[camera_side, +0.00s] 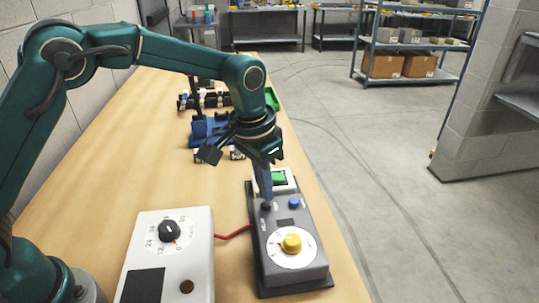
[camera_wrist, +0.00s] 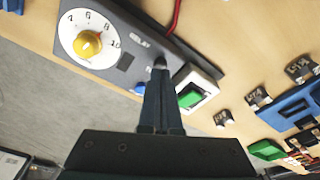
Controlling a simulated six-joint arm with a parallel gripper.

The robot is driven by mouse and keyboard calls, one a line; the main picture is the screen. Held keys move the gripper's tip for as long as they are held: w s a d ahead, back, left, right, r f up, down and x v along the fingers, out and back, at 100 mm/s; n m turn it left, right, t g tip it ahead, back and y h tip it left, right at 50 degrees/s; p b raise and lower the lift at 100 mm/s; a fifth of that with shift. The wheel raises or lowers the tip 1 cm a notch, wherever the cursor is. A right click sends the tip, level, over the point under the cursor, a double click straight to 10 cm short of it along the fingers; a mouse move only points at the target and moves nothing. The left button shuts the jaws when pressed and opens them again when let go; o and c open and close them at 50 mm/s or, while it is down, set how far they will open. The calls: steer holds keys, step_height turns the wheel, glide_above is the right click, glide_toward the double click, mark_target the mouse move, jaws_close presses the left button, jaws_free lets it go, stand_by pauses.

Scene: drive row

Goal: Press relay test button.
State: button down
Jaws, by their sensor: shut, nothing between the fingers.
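A dark grey control box (camera_side: 308,262) stands near the table's right edge. It carries a yellow knob (camera_side: 291,243) on a white dial, a blue button (camera_side: 293,203) and a black button (camera_side: 266,206). My gripper (camera_side: 268,197) points down with its fingers together and empty, its tips right at the black button. In the wrist view the fingertips (camera_wrist: 160,72) cover part of this black button (camera_wrist: 160,61); the blue button (camera_wrist: 140,88) is beside them. I cannot tell whether the tips touch the button.
A green rocker switch (camera_side: 278,177) in a white frame sits just behind the grey box. A light grey box (camera_side: 196,245) with a black knob (camera_side: 169,230) stands to the left, joined by a red cable. Blue and black parts (camera_side: 209,130) lie farther back. Bare table lies left.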

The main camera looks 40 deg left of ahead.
steer(key=shift+f, duration=0.85)
step_height(320, 180, up, 8)
stand_by(0.9)
stand_by(0.5)
